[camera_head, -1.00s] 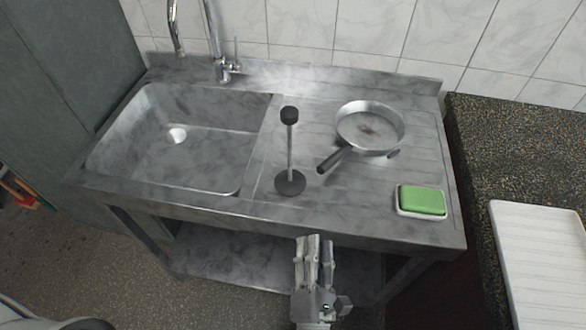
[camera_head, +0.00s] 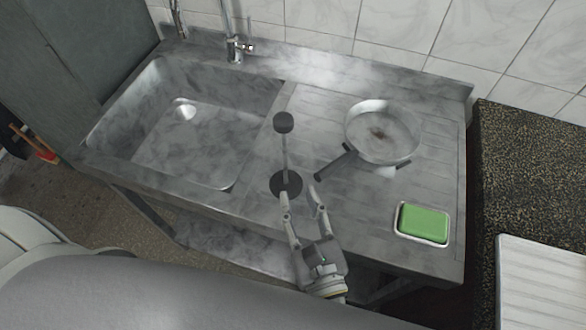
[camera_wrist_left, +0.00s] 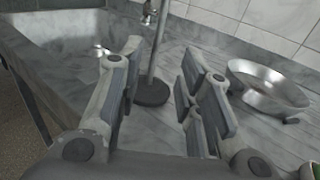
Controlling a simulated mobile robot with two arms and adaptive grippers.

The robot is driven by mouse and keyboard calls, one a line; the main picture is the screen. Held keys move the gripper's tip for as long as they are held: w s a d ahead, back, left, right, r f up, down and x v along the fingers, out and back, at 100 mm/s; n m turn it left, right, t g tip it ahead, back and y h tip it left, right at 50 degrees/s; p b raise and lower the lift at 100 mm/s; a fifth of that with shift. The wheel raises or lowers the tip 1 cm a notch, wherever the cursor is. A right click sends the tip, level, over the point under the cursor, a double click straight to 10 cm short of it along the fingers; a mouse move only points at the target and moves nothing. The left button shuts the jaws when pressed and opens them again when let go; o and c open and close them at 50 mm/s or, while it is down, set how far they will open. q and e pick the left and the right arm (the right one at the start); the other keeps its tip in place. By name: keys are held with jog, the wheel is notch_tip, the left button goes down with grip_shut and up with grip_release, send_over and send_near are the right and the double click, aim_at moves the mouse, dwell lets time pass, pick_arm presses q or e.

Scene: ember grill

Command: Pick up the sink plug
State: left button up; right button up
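The sink plug (camera_head: 283,123) has a dark round base, a thin upright metal rod and a dark knob on top. It stands on the metal drainboard, right of the sink basin (camera_head: 190,130). My left gripper (camera_head: 301,193) is open and empty at the drainboard's front edge, its fingertips close to the near side of the plug's base. In the left wrist view, the plug's base (camera_wrist_left: 152,93) and rod show ahead, between the two spread fingers. I cannot tell whether a finger touches the base. My right gripper is not in view.
A green sponge (camera_head: 424,223) sits in a white dish at the front right. A faucet (camera_head: 234,48) stands behind the basin. A dark counter (camera_head: 530,170) adjoins on the right.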

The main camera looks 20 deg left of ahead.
aim_at(286, 167)
pick_arm(q)
jog(key=p+x, duration=0.1)
jog(key=x, duration=0.2)
jog(key=shift+w+a+r, duration=0.15)
jog(key=shift+w+a, duration=0.05)
jog(key=shift+a, duration=0.1)
jog(key=shift+w+a, duration=0.1)
jog(key=shift+w, duration=0.1)
jog(key=shift+w+a+r+p, duration=0.15)
jog(key=shift+w+a+p, duration=0.05)
jog(key=shift+w+p, duration=0.2)
jog(key=p+x, duration=0.1)
jog(key=x, duration=0.2)
jog(key=shift+w+a+p, duration=0.15)
jog(key=shift+a+p, duration=0.05)
jog(key=shift+p, duration=0.15)
jog(key=shift+w+a, duration=0.2)
jog(key=shift+w, duration=0.1)
grip_shut()
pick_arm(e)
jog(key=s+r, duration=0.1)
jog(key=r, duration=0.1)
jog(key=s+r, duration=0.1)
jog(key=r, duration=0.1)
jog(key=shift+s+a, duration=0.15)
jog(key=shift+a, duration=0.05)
